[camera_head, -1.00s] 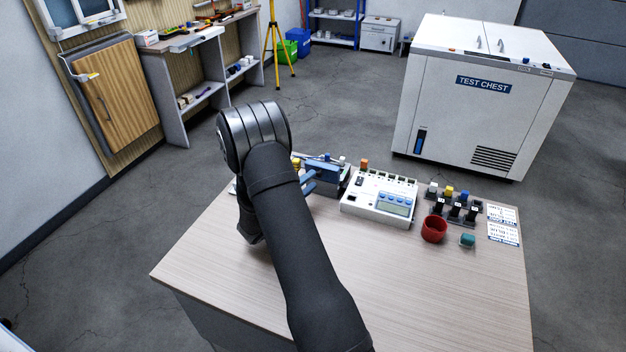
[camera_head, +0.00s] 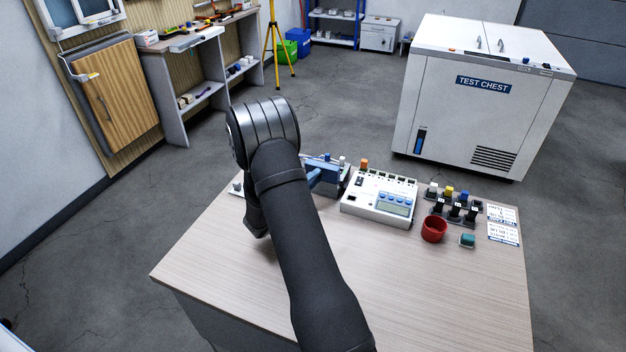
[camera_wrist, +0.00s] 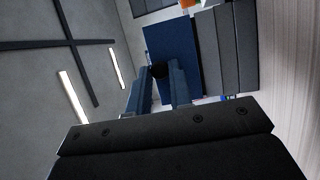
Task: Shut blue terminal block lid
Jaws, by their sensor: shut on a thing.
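A flat blue panel, which looks like the terminal block lid (camera_wrist: 172,42), fills the upper middle of the wrist view. A small round black knob (camera_wrist: 160,71) stands on its face. My gripper (camera_wrist: 161,76) has a blue-grey finger on each side of the knob and is shut on it. The lid's exact angle is hard to tell. In the head view, the blue terminal block (camera_head: 328,164) is at the back of the table, left of the white meter. My arm hides its left part, and only a blue bit of my gripper (camera_head: 315,178) shows beside it.
A white meter (camera_head: 362,209) with a display stands just right of the block. Farther right are a red cup (camera_head: 433,229), a teal piece (camera_head: 467,240), several coloured caps and white label cards (camera_head: 503,231). The front of the table (camera_head: 430,290) is clear.

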